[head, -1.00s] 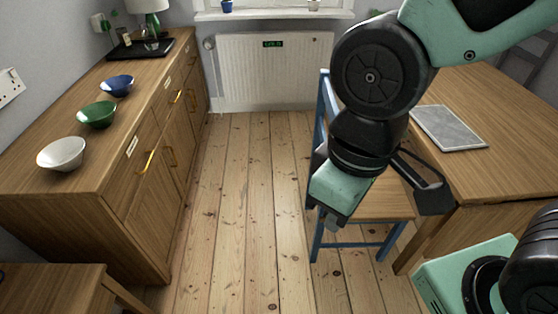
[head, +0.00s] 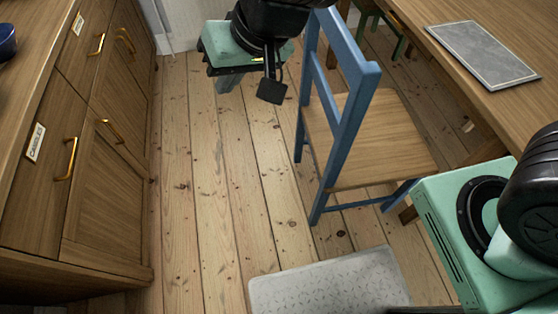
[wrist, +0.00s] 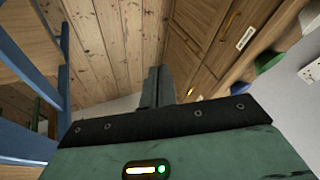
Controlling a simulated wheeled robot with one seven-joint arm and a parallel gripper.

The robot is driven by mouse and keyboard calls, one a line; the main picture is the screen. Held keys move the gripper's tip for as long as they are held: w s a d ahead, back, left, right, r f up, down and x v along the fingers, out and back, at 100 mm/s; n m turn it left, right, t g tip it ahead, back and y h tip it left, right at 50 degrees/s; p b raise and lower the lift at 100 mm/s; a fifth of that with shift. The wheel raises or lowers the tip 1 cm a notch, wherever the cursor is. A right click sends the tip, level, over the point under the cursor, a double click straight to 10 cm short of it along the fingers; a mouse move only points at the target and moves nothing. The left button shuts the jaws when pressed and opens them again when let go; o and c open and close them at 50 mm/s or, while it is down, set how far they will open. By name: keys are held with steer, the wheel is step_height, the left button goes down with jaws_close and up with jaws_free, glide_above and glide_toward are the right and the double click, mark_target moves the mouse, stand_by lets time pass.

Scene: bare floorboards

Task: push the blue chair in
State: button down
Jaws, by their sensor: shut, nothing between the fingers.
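The blue chair (head: 345,120) has a blue frame and a wooden seat. It stands upright on the floorboards with its back on the left and its seat toward the wooden table (head: 500,30). My gripper (head: 228,82) is at the top of the head view, left of the chair's back and apart from it, above the floor. In the wrist view the two fingers (wrist: 158,86) are together with nothing between them. Blue chair bars (wrist: 50,70) show at the left of that view. Part of the chair's front legs is hidden behind my green body part.
A wooden cabinet (head: 95,150) with brass handles lines the left side, with a blue bowl (head: 7,40) on top. A grey slab (head: 482,52) lies on the table. Another, green-framed seat (head: 395,20) shows behind the chair. The floor between cabinet and chair is clear.

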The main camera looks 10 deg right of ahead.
steer(key=w+f+m+t+h+b, duration=0.25)
steer(key=w+f+b, duration=0.45)
steer(key=f, duration=0.4)
steer(key=w+f+m+t+h+b, duration=0.1)
steer(key=w+f+m+t+b, duration=0.25)
steer(key=w+f+b, duration=0.6)
steer(key=w+d+f+m+t+h+b, duration=0.1)
steer(key=d+f+m+h+b, duration=0.15)
steer(key=f, duration=0.45)
steer(key=d+f+m+h+b, duration=0.2)
steer(key=f+h+b, duration=0.15)
steer(key=f, duration=0.25)
steer(key=s+d+f+m+h+b, duration=0.1)
steer(key=d+f+m+h+b, duration=0.1)
steer(key=d+f+h+b, duration=0.2)
steer(key=s+d+f+m+g+h+b, duration=0.1)
steer(key=d+f+h+b, duration=0.3)
steer(key=d+f+b, duration=0.7)
steer(key=shift+s+d+f+m+h, duration=0.15)
steer(key=shift+s+f+m+h, duration=0.2)
steer(key=shift+s+f, duration=0.4)
